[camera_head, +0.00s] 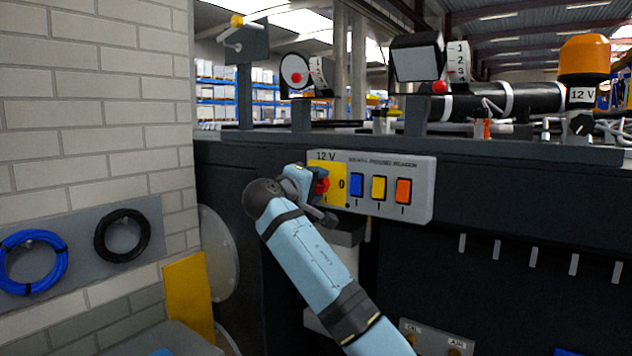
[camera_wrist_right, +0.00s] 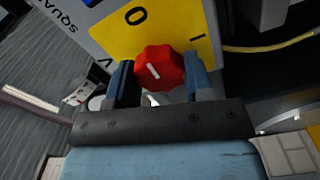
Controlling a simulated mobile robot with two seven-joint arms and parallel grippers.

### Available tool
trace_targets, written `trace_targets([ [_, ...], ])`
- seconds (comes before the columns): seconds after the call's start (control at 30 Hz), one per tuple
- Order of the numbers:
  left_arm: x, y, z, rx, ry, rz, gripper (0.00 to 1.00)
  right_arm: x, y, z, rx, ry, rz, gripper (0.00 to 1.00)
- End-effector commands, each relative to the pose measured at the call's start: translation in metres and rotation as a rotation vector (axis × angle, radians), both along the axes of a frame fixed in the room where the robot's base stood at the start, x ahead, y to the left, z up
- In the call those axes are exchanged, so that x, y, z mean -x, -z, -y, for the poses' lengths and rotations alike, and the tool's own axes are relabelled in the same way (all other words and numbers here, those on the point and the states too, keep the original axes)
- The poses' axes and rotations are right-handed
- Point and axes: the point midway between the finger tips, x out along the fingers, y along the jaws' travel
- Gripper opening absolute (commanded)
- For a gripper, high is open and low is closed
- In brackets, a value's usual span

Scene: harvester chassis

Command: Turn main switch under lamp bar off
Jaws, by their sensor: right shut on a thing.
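The main switch is a red rotary knob (camera_head: 323,184) on a yellow plate (camera_head: 341,194) at the left end of the grey 12 V panel. My right gripper (camera_head: 314,186) reaches the knob from the left and covers part of it. In the right wrist view the red knob (camera_wrist_right: 159,68) sits between the two fingers of my right gripper (camera_wrist_right: 160,82), which is shut on it. The plate's "0" and "I" marks show beyond the knob. A short white line marks the knob's face; which mark it points to is hard to tell. My left gripper is out of view.
Blue, yellow and orange rocker switches (camera_head: 379,188) sit right of the knob. Two lamps (camera_head: 418,60) and an orange beacon (camera_head: 583,58) stand above on the chassis. A brick wall (camera_head: 95,110) with cable coils closes off the left side.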

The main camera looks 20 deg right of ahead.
Motion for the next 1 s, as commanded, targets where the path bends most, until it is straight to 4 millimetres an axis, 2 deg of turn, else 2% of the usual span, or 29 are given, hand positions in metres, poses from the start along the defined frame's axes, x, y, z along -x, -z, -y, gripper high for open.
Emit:
trace_targets([
  [0.57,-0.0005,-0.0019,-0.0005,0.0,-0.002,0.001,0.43,0.0,-0.0014,-0.0001,0.023,-0.001,-0.026,0.24],
  [0.6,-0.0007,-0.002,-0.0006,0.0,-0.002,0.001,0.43,0.0,-0.0014,-0.0001,0.023,-0.001,-0.026,0.5],
  [0.7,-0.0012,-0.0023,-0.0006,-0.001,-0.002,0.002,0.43,0.0001,-0.0012,-0.0001,0.023,-0.001,-0.025,0.73],
  [1.0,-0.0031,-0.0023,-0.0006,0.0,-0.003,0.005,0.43,0.0008,0.0001,-0.0012,0.022,-0.001,-0.026,0.73],
])
